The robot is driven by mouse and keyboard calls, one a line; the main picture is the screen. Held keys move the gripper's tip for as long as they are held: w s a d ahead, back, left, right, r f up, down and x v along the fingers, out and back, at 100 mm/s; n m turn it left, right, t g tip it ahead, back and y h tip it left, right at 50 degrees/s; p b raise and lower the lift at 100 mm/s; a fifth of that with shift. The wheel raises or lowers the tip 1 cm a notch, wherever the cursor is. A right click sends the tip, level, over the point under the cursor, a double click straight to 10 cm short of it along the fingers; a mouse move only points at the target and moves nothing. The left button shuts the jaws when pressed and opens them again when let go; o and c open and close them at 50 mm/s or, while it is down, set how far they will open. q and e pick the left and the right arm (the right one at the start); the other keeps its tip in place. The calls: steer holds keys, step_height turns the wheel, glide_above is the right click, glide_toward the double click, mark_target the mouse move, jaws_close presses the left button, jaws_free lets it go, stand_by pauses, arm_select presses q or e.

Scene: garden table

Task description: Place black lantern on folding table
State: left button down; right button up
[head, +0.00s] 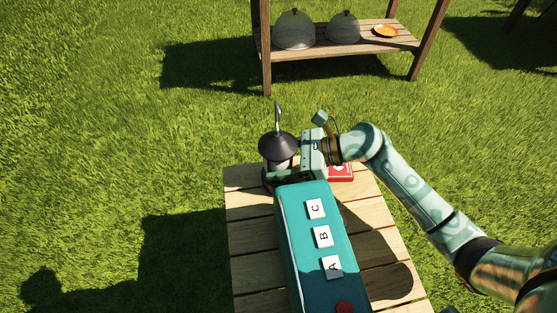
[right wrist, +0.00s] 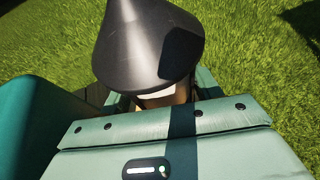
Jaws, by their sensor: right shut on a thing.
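The black lantern (head: 278,147) has a cone-shaped black top and a pale body, and stands upright at the far left end of the slatted wooden folding table (head: 248,213). My right gripper (head: 285,172) reaches it from the right and is shut on it below the cone. In the right wrist view the lantern's black cone (right wrist: 147,45) fills the upper middle, just beyond my gripper (right wrist: 160,102). The lantern's base is mostly hidden, so I cannot tell whether it touches the table. My left gripper is not in view.
A teal box (head: 293,240) with white cards lettered A, B and C lies on the table, close to my right gripper. A red box (head: 343,173) is behind it. A wooden shelf (head: 345,45) with two mesh domes and an orange plate stands beyond, across open grass.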

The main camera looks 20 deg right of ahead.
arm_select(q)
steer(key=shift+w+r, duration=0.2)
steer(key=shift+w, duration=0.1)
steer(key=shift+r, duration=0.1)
arm_select(e)
steer(key=o, duration=1.3)
steer(key=shift+f, duration=0.1)
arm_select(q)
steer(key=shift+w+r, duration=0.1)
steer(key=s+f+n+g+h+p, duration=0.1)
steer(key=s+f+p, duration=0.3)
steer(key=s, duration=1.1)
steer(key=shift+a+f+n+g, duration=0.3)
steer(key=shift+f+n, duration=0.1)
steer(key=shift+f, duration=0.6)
arm_select(e)
steer(key=shift+v, duration=6.05)
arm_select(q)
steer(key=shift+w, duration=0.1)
